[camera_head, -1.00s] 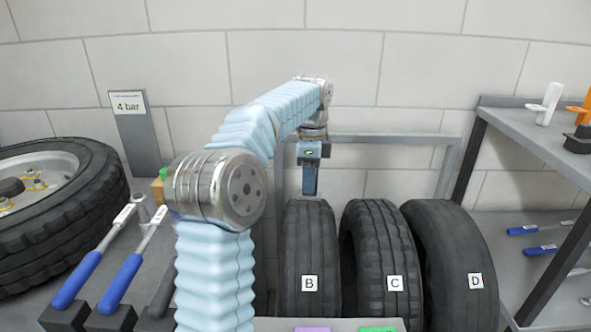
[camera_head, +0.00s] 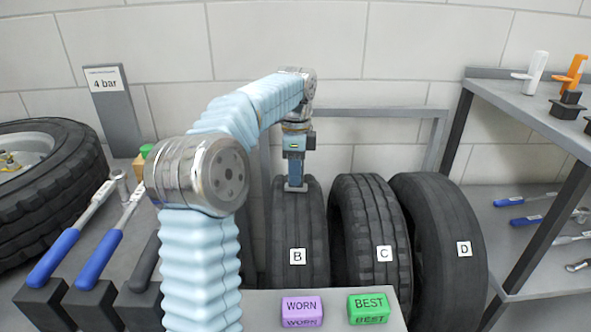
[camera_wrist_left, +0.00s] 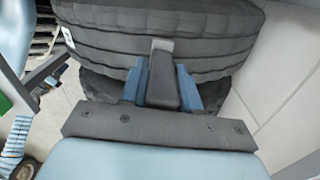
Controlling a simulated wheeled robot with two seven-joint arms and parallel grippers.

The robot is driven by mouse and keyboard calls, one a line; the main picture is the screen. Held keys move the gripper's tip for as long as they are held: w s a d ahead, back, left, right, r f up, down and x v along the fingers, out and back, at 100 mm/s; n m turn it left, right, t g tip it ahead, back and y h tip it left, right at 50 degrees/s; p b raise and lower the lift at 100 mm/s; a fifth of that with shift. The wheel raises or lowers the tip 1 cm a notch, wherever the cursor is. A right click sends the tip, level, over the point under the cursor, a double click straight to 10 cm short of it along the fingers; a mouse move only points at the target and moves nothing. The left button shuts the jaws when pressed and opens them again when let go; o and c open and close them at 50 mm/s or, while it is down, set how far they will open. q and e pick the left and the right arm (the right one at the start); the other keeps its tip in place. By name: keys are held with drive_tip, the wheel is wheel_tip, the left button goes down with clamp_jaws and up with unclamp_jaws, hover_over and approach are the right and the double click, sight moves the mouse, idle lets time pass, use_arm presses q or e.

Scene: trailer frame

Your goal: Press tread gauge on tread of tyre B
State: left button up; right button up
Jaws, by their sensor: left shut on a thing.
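My left gripper (camera_head: 295,176) points down over the top of tyre B. It is shut on the tread gauge, whose light grey foot (camera_head: 296,189) shows against the upper tread and appears to touch it. In the left wrist view the blue fingers (camera_wrist_left: 162,90) hold the gauge's dark body (camera_wrist_left: 163,80), and its light end lies against the ribbed tread. The exact contact is hard to tell. My right gripper is not in view.
Tyre C (camera_head: 371,235) and tyre D (camera_head: 440,240) stand close at the right of tyre B. A grey rack frame (camera_head: 375,113) is behind them. A purple WORN block (camera_head: 302,311) and a green BEST block (camera_head: 368,308) are in front. A shelf (camera_head: 510,103) stands at right.

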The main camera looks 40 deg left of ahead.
use_arm(q)
drive_tip(key=shift+f+b, duration=0.4)
drive_tip(key=shift+f, duration=0.25)
idle(1.4)
drive_tip(key=shift+r, duration=0.1)
wheel_tip(320, 180, up, 4)
drive_tip(key=p, duration=0.4)
drive_tip(key=shift+r+p, duration=0.1)
drive_tip(key=shift+p, duration=0.25)
drive_tip(key=shift+r, duration=0.85)
